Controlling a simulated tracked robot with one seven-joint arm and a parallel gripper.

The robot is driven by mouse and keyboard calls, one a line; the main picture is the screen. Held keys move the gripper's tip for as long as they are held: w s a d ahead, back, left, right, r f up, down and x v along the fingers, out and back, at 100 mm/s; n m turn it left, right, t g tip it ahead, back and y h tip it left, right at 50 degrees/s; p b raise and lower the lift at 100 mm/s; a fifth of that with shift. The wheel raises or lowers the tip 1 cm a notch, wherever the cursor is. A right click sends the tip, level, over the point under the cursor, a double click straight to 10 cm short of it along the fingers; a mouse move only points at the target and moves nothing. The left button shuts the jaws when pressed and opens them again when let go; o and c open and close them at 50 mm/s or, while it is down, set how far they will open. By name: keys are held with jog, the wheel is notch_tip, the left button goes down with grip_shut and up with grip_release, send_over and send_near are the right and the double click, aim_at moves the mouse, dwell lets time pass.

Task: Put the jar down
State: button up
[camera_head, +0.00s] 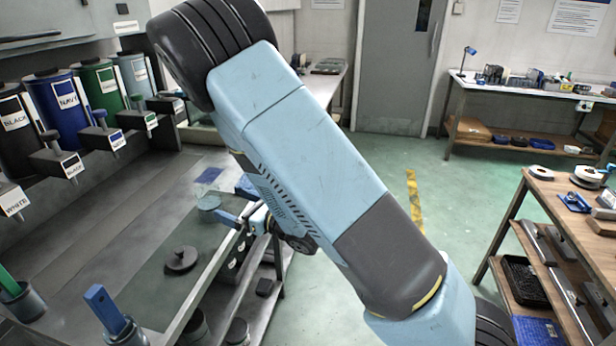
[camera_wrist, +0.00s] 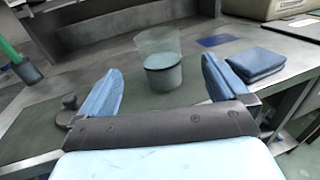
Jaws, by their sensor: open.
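The jar (camera_wrist: 163,68) is a clear tub with teal contents in its lower part. It stands upright on the grey bench top in the wrist view and also shows in the head view (camera_head: 208,204), left of my gripper. My gripper (camera_wrist: 161,66) is open, its two blue fingers spread wide with nothing held. The jar appears between and just beyond the fingertips, with a visible gap on each side. In the head view my gripper (camera_head: 236,219) is small and partly hidden by my arm.
A blue patch (camera_wrist: 217,40) lies flat on the bench behind the jar. A folded blue cloth (camera_wrist: 256,63) lies right of it. A dark lid-like disc (camera_head: 181,260) lies nearer. Labelled paint dispensers (camera_head: 66,103) line the bench's left side. Cups with tools (camera_head: 122,331) stand at the front.

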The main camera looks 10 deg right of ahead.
jog(key=w+d+r+m+t+h, duration=0.2)
jog(key=w+d+r+m+h, duration=0.45)
jog(key=d+m, duration=0.55)
jog(key=s+d+r+m+g+h, duration=0.1)
jog(key=s+d+r+m+h, duration=0.3)
jog(key=d+r+m, duration=0.8)
jog(key=s+d+r+m+g+h, duration=0.25)
jog(key=s+d+m, duration=0.45)
jog(key=s+m, duration=0.55)
jog(key=s+d+r+m+g+h, duration=0.1)
jog(key=s+r+m+g, duration=0.1)
jog(key=s+m, duration=0.8)
jog(key=s+g, duration=0.1)
jog(key=s, duration=0.2)
jog(key=shift+d+r+h, duration=0.2)
jog(key=shift+r+h, duration=0.1)
jog(key=shift+r, duration=0.1)
jog(key=shift+s+g, duration=0.1)
jog(key=shift+g, duration=0.15)
jog(key=shift+c, duration=0.3)
